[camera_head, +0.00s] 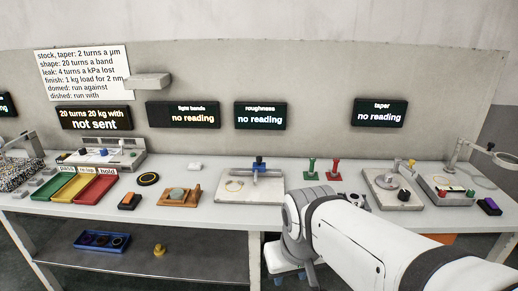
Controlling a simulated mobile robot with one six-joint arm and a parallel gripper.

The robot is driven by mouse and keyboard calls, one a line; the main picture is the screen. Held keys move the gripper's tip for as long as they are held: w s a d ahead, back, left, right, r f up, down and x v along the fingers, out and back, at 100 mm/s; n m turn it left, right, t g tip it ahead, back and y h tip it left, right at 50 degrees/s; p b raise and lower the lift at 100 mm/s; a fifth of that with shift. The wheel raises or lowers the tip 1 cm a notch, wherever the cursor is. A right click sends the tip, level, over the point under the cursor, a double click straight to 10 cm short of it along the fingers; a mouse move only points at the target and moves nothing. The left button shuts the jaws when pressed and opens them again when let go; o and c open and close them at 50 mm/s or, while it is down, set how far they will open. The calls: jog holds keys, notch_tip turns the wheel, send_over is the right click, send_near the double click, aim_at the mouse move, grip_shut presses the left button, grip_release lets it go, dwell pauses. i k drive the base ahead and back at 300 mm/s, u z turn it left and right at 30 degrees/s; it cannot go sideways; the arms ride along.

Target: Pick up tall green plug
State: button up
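A green plug (311,169) stands upright on the white bench, right of the middle of the view, just beyond my arm. It has a narrow stem and a wider base. A red plug (334,171) of similar shape stands right beside it, apart from it. My white arm reaches in from the lower right, and its bent joint is in front of and below the plugs. My gripper cannot be made out; the arm hides part of the bench front. Nothing is seen touching the green plug.
Left of the plugs is a pale plate with a blue-topped post (259,165). Right are a grey plate fixture (381,199) and a lamp stand (455,160). Red (97,189), yellow and green trays lie far left. A low shelf (180,262) runs below the bench.

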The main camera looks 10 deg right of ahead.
aim_at(312, 160)
jog(key=z, duration=0.1)
jog(key=i, duration=1.35)
jog(key=z, duration=0.75)
jog(key=k, duration=0.8)
jog(key=z, duration=0.2)
jog(key=i, duration=0.85)
jog(key=u, duration=0.15)
